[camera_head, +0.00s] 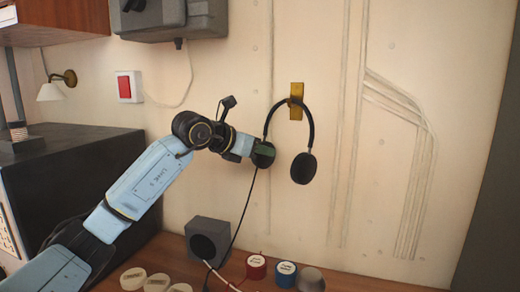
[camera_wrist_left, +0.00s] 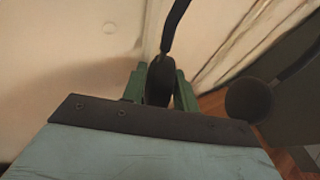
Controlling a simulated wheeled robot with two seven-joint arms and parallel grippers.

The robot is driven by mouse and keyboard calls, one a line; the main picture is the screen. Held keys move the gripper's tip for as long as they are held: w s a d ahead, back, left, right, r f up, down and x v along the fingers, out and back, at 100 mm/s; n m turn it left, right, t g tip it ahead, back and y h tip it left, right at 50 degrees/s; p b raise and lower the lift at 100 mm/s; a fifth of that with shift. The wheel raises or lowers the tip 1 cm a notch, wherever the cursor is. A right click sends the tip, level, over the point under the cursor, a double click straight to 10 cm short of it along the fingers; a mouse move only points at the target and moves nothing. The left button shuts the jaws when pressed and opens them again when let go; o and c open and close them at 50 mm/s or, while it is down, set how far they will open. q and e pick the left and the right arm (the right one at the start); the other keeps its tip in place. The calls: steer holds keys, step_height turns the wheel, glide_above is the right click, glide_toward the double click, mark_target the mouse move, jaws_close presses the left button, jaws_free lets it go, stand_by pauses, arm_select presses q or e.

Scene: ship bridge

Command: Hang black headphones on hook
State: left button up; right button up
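The black headphones (camera_head: 309,118) are upright against the wall, the top of the band at a brass hook plate (camera_head: 297,115). I cannot tell whether the band rests on the hook or is only in front of it. My left gripper (camera_head: 264,152) is at the left ear cup, with the right ear cup hanging free. In the left wrist view the ear cup (camera_wrist_left: 160,82) is between the green fingers of my left gripper (camera_wrist_left: 160,86), which look closed on it. The other cup (camera_wrist_left: 249,100) shows at the right. My right gripper is in neither view.
A wooden counter (camera_head: 350,282) runs below, with a grey speaker box (camera_head: 209,240), a red tape roll (camera_head: 256,266), a blue one (camera_head: 285,274) and white round pieces (camera_head: 157,283). A dark cabinet (camera_head: 80,165) stands left. A black cable hangs beneath the left cup. Wall right of the headphones is clear.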

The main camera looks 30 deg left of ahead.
arm_select(q)
steer(key=o, duration=0.5)
steer(key=shift+c, duration=0.2)
steer(key=b+v, duration=0.2)
steer(key=v, duration=1.1)
steer(key=shift+s+b, duration=0.2)
steer(key=shift+b, duration=0.1)
steer(key=shift+r, duration=0.1)
